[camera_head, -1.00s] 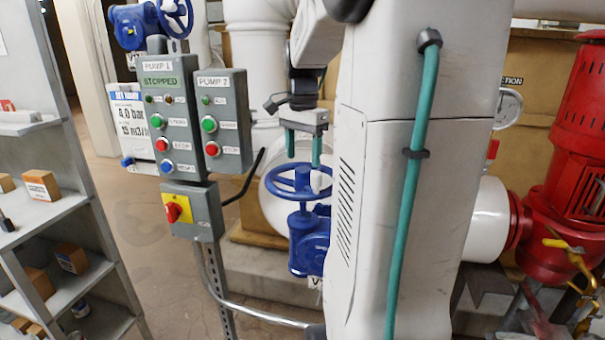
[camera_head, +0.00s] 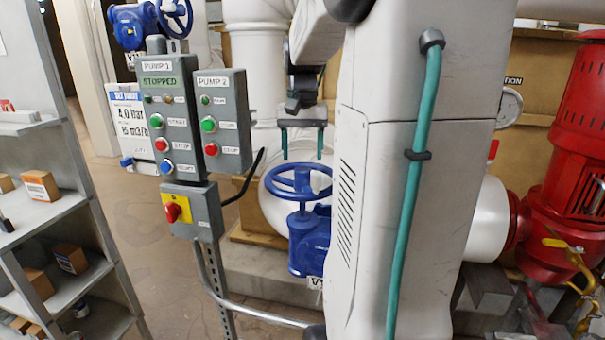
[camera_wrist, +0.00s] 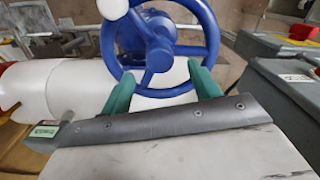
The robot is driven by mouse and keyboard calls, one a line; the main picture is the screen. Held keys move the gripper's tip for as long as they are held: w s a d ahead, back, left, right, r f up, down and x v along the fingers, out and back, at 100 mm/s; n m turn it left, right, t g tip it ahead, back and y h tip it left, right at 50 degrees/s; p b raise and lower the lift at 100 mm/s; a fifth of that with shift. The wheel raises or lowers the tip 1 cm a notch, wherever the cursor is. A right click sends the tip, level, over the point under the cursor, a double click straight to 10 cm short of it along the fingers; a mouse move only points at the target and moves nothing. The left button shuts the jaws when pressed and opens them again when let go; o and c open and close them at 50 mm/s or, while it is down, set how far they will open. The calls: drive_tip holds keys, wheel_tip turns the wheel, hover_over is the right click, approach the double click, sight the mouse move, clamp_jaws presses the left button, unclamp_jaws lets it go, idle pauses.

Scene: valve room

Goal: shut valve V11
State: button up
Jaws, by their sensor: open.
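A blue valve with a round spoked handwheel (camera_head: 300,181) stands beside my arm in the head view; its label at the bottom is partly hidden by my arm and I can read only a "V". The same handwheel fills the top middle of the wrist view (camera_wrist: 160,45). My gripper (camera_head: 302,157) is above the wheel with its two green fingers apart and pointing down. In the wrist view the fingers (camera_wrist: 163,88) reach toward the near rim of the wheel. Nothing is between them that I can make out as held, and I cannot tell whether they touch the rim.
The grey pump boxes (camera_head: 170,110) stand to the left, with PUMP 1 reading STOPPED. A yellow and red switch (camera_head: 177,210) is below them. Another blue valve (camera_head: 150,22) is at the upper left. Shelves (camera_head: 50,220) stand at far left and a red pump (camera_head: 575,170) at right.

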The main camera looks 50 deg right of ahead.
drive_tip(key=shift+n, duration=1.2)
